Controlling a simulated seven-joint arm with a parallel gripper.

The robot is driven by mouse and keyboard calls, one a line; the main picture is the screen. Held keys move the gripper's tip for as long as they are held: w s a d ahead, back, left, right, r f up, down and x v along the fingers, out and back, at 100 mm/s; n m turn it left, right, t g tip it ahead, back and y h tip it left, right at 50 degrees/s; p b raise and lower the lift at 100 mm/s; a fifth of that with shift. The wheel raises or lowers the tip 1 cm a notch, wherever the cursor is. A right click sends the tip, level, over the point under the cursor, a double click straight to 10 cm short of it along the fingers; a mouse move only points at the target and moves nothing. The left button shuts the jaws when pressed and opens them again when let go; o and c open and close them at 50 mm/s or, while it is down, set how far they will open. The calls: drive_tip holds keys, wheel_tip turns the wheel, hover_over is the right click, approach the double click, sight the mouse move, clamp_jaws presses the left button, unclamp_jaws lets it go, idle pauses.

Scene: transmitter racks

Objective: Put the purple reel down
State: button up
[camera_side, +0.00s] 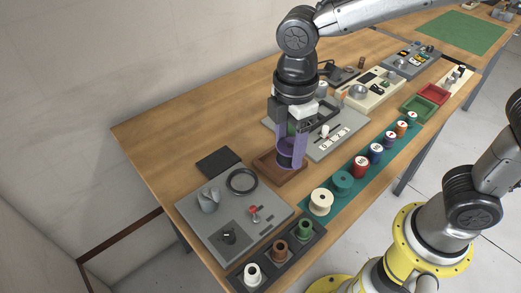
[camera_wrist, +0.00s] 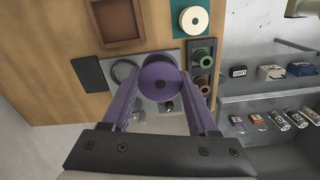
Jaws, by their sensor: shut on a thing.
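My gripper (camera_side: 290,155) has light purple fingers and points down over the table. In the wrist view, the fingers (camera_wrist: 160,82) are shut on the purple reel (camera_wrist: 160,72), one on each side of its round flange. In the side view, the purple reel (camera_side: 286,157) shows dark between the fingers and is partly hidden. It appears over the shallow brown wooden tray (camera_side: 264,165). I cannot tell whether the reel's underside touches the tray. The tray also shows in the wrist view (camera_wrist: 98,32), off to the upper left of the reel, and looks empty there.
A teal strip (camera_side: 327,203) holds a row of coloured reels, the cream reel (camera_side: 320,202) nearest. A grey panel (camera_side: 192,226) with a black ring and a red-knobbed lever stands in front. A dark rack (camera_side: 240,285) holds white, brown and green reels. A black pad (camera_side: 216,162) lies left.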

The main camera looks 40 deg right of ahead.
drive_tip(key=s+d+m, duration=0.4)
drive_tip(key=s+d, duration=0.2)
drive_tip(key=d, duration=0.4)
drive_tip(key=w+a+f, duration=0.1)
drive_tip(key=w+f, duration=0.2)
drive_tip(key=w, duration=0.1)
drive_tip(key=w+a+f, duration=0.1)
drive_tip(key=w+f, duration=0.2)
drive_tip(key=w, duration=0.2)
drive_tip(key=w+a+f, duration=0.1)
drive_tip(key=w+f, duration=0.2)
drive_tip(key=w, duration=0.1)
drive_tip(key=shift+w+a+f, duration=0.1)
drive_tip(key=shift+w+a, duration=0.1)
drive_tip(key=shift+w+f, duration=0.2)
drive_tip(key=shift+f, duration=0.05)
drive_tip(key=shift+w+f, duration=0.1)
drive_tip(key=shift+f, duration=1.5)
drive_tip(key=shift+f, duration=0.15)
drive_tip(key=o, duration=1.1)
drive_tip(key=shift+c, duration=0.2)
